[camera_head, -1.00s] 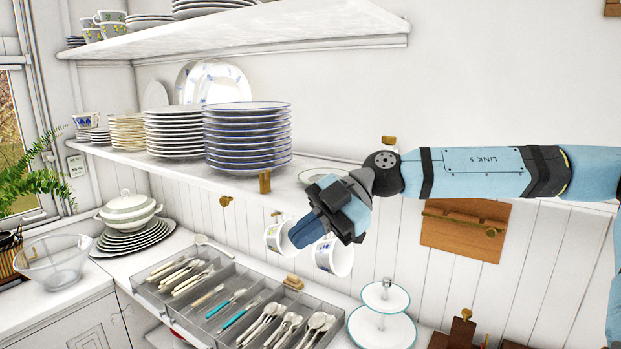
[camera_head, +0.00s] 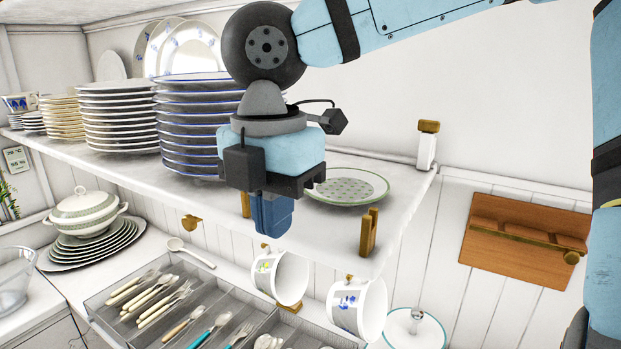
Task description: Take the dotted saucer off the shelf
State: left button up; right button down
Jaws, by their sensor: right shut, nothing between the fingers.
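The dotted saucer (camera_head: 346,187) lies flat near the right end of the lower shelf (camera_head: 345,226). It is pale with a green rim and a dotted pattern, and its left edge is partly hidden by my right gripper. My right gripper (camera_head: 272,222) points down just left of the saucer, at the shelf's front edge. Its blue fingers are shut with nothing between them. I cannot tell whether it touches the saucer or the shelf. My left gripper is not in view.
Stacks of blue-rimmed plates (camera_head: 190,130) and white plates (camera_head: 118,115) stand left of my gripper. Two mugs (camera_head: 357,306) hang under the shelf. A cutlery tray (camera_head: 98,303) lies below.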

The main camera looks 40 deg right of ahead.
aim_at(328, 201)
jog(key=w+d+p, duration=0.1)
jog(key=d, duration=0.2)
jog(key=w+d+p, duration=0.1)
jog(key=d, duration=0.3)
jog(key=d+p, duration=0.1)
jog(key=d, duration=0.3)
jog(key=shift+w+d+r, duration=0.15)
jog(key=shift+w+r, duration=0.05)
jog(key=shift+w, duration=0.2)
jog(key=shift+s+f+p, duration=0.1)
jog(key=shift+f+p, duration=0.3)
jog(key=shift+p, duration=0.05)
jog(key=shift+f+b, duration=0.55)
jog(key=shift+b, duration=0.25)
